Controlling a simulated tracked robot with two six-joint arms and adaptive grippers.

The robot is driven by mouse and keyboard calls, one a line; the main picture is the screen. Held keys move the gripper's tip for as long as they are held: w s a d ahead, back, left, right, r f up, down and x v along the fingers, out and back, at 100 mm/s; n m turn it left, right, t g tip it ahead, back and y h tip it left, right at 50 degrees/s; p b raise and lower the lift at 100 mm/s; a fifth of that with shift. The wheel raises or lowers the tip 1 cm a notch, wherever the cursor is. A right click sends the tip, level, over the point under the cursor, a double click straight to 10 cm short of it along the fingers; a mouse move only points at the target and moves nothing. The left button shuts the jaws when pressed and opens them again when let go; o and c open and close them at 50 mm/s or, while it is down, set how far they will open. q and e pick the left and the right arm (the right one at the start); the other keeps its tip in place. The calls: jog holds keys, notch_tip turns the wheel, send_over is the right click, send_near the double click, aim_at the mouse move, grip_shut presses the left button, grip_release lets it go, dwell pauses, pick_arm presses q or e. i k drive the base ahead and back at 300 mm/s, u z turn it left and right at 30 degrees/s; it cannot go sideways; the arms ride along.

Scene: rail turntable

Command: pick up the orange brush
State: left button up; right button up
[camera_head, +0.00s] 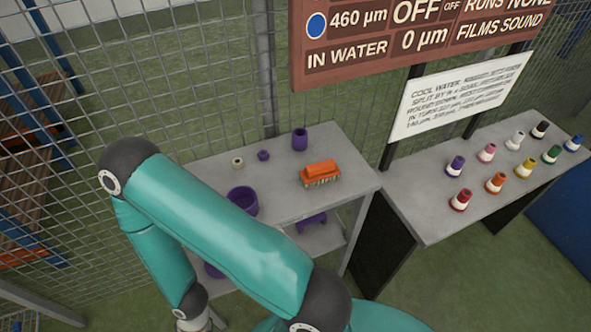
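The orange brush (320,169) lies on the grey top of a small table (350,183), near its right end. Its orange back is up and its pale bristles face down. One of my teal arms crosses the lower middle of the view, in front of the table's left part, and bends down at the left. Its grey wrist end reaches the bottom edge. No gripper fingers show. Nothing touches the brush.
A purple cup (299,139), a small purple piece (263,155), a pale ring (237,163) and a purple bucket (243,200) share the tabletop. A purple item (311,221) sits on the lower shelf. Several coloured bottles stand on the right-hand bench (420,205). Wire fence (200,90) runs behind.

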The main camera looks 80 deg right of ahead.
aim_at(316, 174)
jog(key=u, duration=0.45)
jog(key=i, duration=0.25)
jog(key=z, duration=2.7)
jog(key=i, duration=0.15)
jog(key=z, duration=1.2)
jog(key=k, duration=0.5)
jog(key=z, duration=0.2)
jog(key=i, duration=0.5)
jog(key=u, duration=0.2)
jog(key=k, duration=0.4)
jog(key=z, duration=0.55)
jog(key=i, duration=0.1)
jog(key=u, duration=0.35)
